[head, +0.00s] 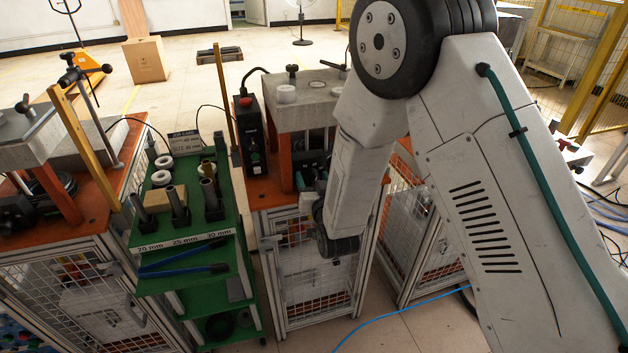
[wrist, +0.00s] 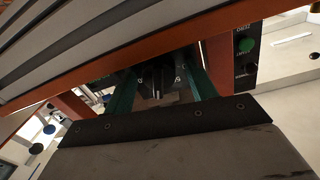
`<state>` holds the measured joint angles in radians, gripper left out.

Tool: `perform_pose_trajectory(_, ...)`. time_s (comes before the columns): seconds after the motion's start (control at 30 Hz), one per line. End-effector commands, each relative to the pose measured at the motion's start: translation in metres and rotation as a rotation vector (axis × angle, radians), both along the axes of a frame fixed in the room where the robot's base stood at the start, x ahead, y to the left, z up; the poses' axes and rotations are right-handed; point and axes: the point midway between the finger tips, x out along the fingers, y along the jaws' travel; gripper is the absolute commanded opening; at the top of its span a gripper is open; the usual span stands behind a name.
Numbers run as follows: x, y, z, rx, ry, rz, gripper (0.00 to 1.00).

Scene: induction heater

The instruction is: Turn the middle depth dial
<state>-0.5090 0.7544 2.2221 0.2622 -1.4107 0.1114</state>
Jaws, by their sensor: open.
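The middle depth dial cannot be made out for certain in either view. In the wrist view, a dark fixture (wrist: 155,84) with small pale marks and upright light strips sits under the orange frame (wrist: 150,56). My gripper (wrist: 162,82) is open, its two dark green fingers apart on either side of that fixture in the picture. Whether they touch anything cannot be told. In the head view, my arm reaches down in front of the middle station (head: 308,116), and my gripper is mostly hidden behind it.
A black control box (head: 250,132) with a red button stands at the station's left; its green button shows in the wrist view (wrist: 246,45). A green cart (head: 185,237) with metal tubes stands left of it. Another station (head: 85,200) is farther left. A blue cable (head: 400,309) crosses the floor.

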Motion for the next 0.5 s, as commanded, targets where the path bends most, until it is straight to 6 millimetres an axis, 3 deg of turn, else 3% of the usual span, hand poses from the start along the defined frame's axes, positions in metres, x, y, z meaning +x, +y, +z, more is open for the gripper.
perform_pose_trajectory(0.1,-0.0001,0.0,0.0,0.0,0.0,0.0,0.57)
perform_pose_trajectory(0.27,-0.0002,-0.0001,0.0002,0.0,0.0,0.0,0.15)
perform_pose_trajectory(0.5,-0.0003,-0.0002,0.0002,-0.007,-0.003,0.0,0.12)
